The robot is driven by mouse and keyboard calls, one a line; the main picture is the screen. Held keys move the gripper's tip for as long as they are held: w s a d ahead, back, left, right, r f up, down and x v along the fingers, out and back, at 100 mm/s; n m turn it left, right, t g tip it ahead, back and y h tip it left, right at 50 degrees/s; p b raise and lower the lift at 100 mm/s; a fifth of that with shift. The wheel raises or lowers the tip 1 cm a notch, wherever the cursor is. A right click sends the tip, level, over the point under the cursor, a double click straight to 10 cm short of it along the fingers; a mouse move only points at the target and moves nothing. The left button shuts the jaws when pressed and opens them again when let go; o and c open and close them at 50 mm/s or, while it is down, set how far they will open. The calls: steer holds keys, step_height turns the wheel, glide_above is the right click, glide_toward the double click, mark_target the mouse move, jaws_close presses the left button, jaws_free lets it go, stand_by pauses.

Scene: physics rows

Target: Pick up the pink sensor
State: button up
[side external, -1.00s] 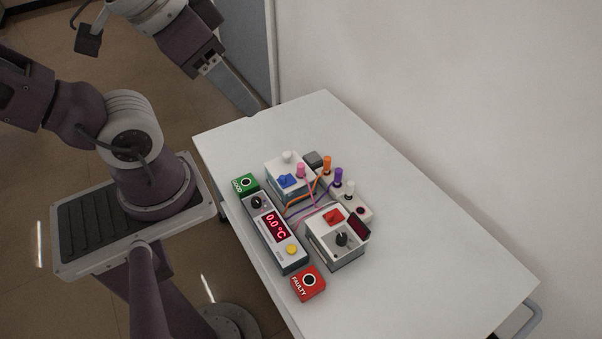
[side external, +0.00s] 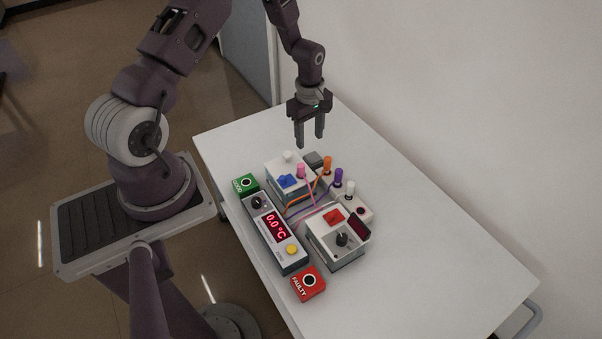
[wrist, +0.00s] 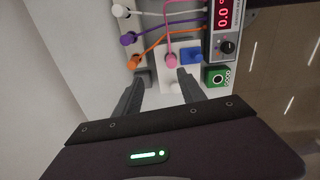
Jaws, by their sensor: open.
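The pink sensor (side external: 301,171) stands upright at the edge of the white box with the blue button, its pink cable running toward the front. In the wrist view the pink sensor (wrist: 171,61) lies just beyond the fingertips, near the middle between them. My gripper (side external: 310,143) is open and empty, pointing down above the back of the table, behind and above the pink sensor and apart from it. Its two fingers also show in the wrist view (wrist: 160,78).
Close by stand a white sensor (side external: 287,156), an orange sensor (side external: 327,164), a purple sensor (side external: 338,175) and another white sensor (side external: 350,188). A display unit (side external: 275,229), a green GOOD box (side external: 245,184), a red FAULTY box (side external: 308,284) and a red-button box (side external: 337,243) surround the cables. The table's right side (side external: 430,240) is clear.

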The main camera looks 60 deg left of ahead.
mark_target(301, 165)
steer(key=shift+n, duration=0.8)
steer(key=f, duration=0.4)
steer(key=s+f, duration=0.1)
steer(key=f, duration=0.3)
steer(key=s+a+f, duration=0.1)
steer(key=f, duration=0.3)
steer(key=shift+f, duration=0.1)
jaws_close()
